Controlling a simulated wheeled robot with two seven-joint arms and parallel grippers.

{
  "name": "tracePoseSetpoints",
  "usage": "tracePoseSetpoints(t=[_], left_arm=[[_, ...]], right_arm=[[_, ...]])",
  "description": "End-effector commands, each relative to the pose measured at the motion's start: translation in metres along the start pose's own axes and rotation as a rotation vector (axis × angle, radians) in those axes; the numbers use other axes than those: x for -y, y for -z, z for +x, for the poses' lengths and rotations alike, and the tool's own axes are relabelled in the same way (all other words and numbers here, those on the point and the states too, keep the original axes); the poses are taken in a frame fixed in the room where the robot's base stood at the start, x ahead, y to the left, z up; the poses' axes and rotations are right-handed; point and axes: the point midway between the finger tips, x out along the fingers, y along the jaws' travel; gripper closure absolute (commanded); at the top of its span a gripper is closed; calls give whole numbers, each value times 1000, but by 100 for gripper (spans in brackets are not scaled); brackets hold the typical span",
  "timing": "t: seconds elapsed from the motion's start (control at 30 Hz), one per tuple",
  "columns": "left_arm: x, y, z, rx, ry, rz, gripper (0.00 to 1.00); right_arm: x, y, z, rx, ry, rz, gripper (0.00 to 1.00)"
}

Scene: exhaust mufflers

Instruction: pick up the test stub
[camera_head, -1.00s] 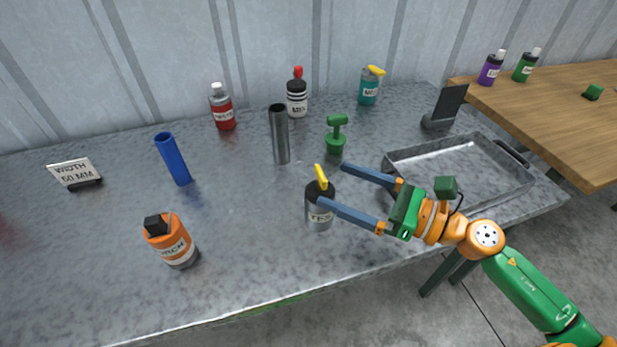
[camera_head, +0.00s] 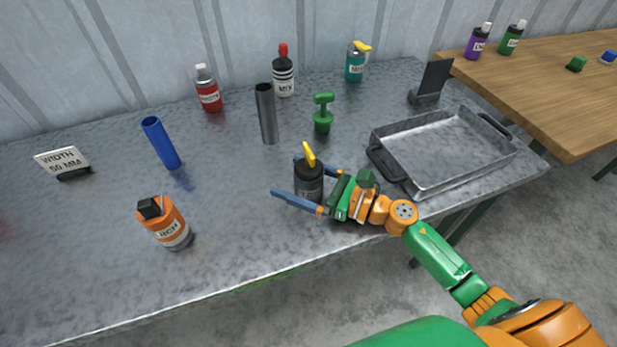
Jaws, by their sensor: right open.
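Two upright tubes could be the test stub; neither is labelled, so I cannot tell which. A dark grey metal tube (camera_head: 267,115) stands mid-table, and a blue tube (camera_head: 160,143) stands further left, looking slightly tilted. My right gripper (camera_head: 285,176) is open and points left, low over the front of the table. Its fingers appear on either side of a dark bottle with a yellow top (camera_head: 309,182), one passing in front and one partly hidden behind. I cannot tell whether they touch it. Both tubes are clear of the gripper. My left gripper is not in view.
A green handled piece (camera_head: 323,115) stands right of the grey tube. An orange bottle (camera_head: 166,222) and a width sign (camera_head: 63,162) are at left. Bottles line the back. A metal tray (camera_head: 437,183) is at right, beside a wooden table (camera_head: 545,95).

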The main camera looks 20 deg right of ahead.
Motion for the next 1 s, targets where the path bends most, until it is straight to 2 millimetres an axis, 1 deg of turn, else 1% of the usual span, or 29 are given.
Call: tracePoseSetpoints(t=[0.07,0.17,0.2,0.27,0.3,0.37,0.4,0.43,0.63,0.77,0.87,0.9,0.97,1.0], left_arm=[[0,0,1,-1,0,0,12],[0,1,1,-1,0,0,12],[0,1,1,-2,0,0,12],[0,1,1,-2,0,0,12],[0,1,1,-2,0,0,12],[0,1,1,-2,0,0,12],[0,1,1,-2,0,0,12],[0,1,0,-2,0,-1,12],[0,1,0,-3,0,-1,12],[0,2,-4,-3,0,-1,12],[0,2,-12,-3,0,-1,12],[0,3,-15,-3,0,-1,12],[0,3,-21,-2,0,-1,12],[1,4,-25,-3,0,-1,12]], right_arm=[[0,0,0,0,0,0,0],[0,0,0,0,0,0,24],[0,0,0,0,0,0,35],[0,0,-1,0,0,0,51],[0,0,-1,0,1,0,62],[0,0,-1,0,1,0,78],[0,0,-1,0,1,0,89],[0,0,-1,1,1,0,92],[0,-1,-1,1,0,0,92],[1,-11,-1,1,1,-2,92],[0,-29,-1,1,0,-5,92],[0,-38,-1,1,-2,-5,92],[-10,-51,-12,-3,-3,-5,92],[-17,-62,-19,-4,-5,-5,92]])
